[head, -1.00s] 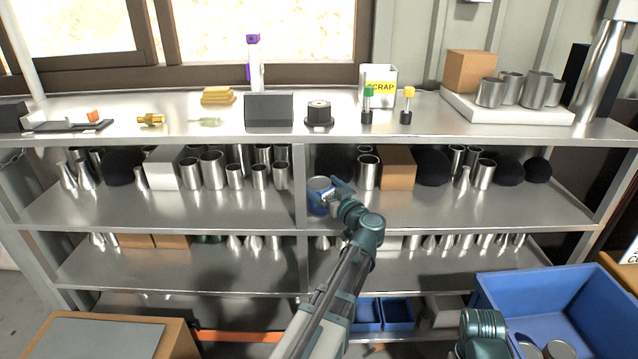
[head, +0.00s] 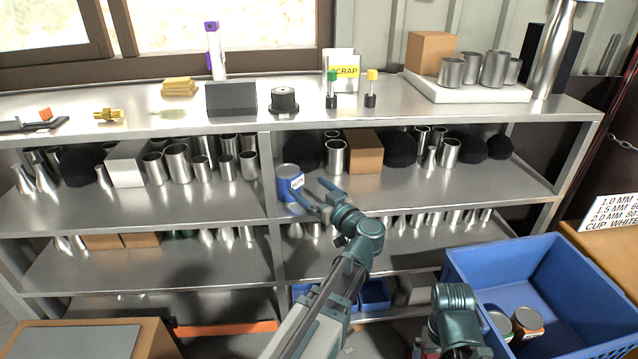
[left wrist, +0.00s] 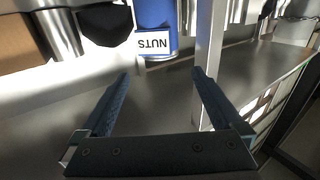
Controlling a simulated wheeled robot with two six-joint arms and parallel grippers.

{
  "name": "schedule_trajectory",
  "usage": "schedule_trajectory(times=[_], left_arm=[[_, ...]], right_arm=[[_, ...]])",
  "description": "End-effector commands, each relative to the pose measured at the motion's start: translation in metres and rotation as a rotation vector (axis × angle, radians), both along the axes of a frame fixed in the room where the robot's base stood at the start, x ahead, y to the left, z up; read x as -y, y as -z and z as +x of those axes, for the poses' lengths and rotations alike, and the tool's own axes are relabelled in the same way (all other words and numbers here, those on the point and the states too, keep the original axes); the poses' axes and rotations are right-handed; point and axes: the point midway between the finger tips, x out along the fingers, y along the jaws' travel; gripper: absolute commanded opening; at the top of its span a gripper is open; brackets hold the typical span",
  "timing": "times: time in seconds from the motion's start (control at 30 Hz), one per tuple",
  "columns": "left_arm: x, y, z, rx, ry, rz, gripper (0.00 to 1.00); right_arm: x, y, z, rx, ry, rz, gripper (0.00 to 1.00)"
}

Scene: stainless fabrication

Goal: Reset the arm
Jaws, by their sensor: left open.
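My left gripper (head: 310,187) is open and empty over the front of the shelf, with its fingers pointing at the blue can (head: 289,182). The can stands upright on the upper shelf (head: 420,195), right of the middle post, with a white label. In the left wrist view the two fingers (left wrist: 160,75) are spread apart, and the blue can (left wrist: 154,12) with its "NUTS" label lies beyond their tips, apart from them. Part of my right arm shows at the bottom right of the head view; its fingers are not visible.
Metal cups, black round shapes and a cardboard box (head: 363,150) stand behind on the same shelf. The middle post (head: 269,180) is close left of the can. A blue bin (head: 480,270) with cans in it stands at the lower right.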

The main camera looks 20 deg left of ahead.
Motion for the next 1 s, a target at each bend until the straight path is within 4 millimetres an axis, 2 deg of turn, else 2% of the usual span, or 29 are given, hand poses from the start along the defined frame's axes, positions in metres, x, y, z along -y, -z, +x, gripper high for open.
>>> schedule_trajectory(times=[0.17,0.5,0.7,1.0], left_arm=[[-0.012,0.000,0.007,0.000,-0.002,0.000,1.00],[-0.066,0.000,0.037,0.000,-0.003,0.000,1.00],[-0.091,0.000,0.051,0.000,-0.002,0.000,1.00],[-0.106,0.003,0.058,0.000,0.000,0.000,1.00]], right_arm=[[0.000,0.000,0.000,0.000,0.000,0.000,1.00],[0.000,0.000,0.000,0.000,0.000,0.000,1.00],[0.000,0.000,0.000,0.000,0.000,0.000,1.00],[0.000,0.003,0.000,0.000,0.000,0.000,1.00]])
